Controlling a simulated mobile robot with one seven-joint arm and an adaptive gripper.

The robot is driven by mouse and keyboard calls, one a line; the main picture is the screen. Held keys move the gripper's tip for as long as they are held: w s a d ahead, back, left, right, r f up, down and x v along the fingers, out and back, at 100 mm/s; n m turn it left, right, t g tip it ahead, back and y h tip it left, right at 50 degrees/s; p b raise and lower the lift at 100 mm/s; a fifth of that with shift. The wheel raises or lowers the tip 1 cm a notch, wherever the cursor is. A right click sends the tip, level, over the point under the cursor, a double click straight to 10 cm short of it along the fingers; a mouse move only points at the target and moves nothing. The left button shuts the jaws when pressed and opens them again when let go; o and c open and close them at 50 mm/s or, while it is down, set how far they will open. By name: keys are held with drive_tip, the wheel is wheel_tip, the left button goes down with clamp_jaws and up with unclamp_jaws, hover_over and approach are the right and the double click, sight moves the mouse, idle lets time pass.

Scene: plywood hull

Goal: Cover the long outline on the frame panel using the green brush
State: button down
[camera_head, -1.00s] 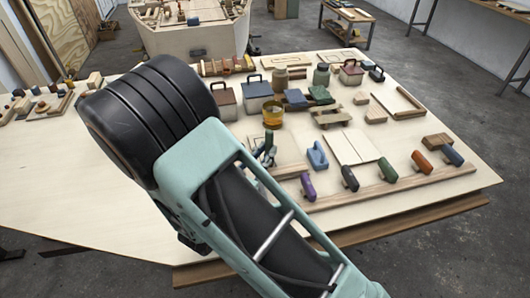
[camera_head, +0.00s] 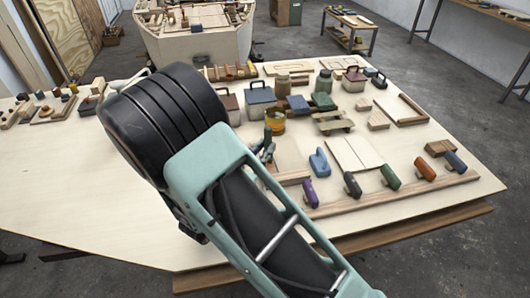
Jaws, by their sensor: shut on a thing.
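My gripper (camera_head: 265,150) shows small, partly behind my own forearm, just below a jar of amber liquid. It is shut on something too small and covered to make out. A green-handled tool (camera_head: 390,176), likely the green brush, lies on the wooden rail (camera_head: 400,195) along the table's near edge, apart from my gripper. A pale flat panel (camera_head: 288,153) lies just right of my gripper. Another pale board (camera_head: 355,155) with a line down it lies further right. I cannot tell which is the frame panel, and no long outline is clear.
The amber jar (camera_head: 275,123) stands close to my gripper. A blue tool (camera_head: 319,162) stands to its right. Purple (camera_head: 310,192), grey (camera_head: 352,185), orange (camera_head: 425,169) and blue (camera_head: 455,161) handles share the rail. Lidded boxes, jars and wood pieces crowd the back.

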drive_tip(key=shift+w+a+f, duration=0.1)
drive_tip(key=shift+w, duration=0.15)
drive_tip(key=shift+w+a, duration=0.25)
drive_tip(key=shift+w, duration=0.6)
drive_tip(key=shift+w, duration=0.1)
drive_tip(key=shift+w+a+b, duration=0.25)
drive_tip(key=shift+w+b, duration=0.05)
drive_tip(key=shift+w, duration=0.6)
drive_tip(key=shift+w, duration=0.1)
drive_tip(key=shift+w+a, duration=0.25)
drive_tip(key=shift+w, duration=0.5)
drive_tip(key=shift+s, duration=0.1)
drive_tip(key=shift+s+d, duration=0.3)
drive_tip(key=shift+s, duration=0.6)
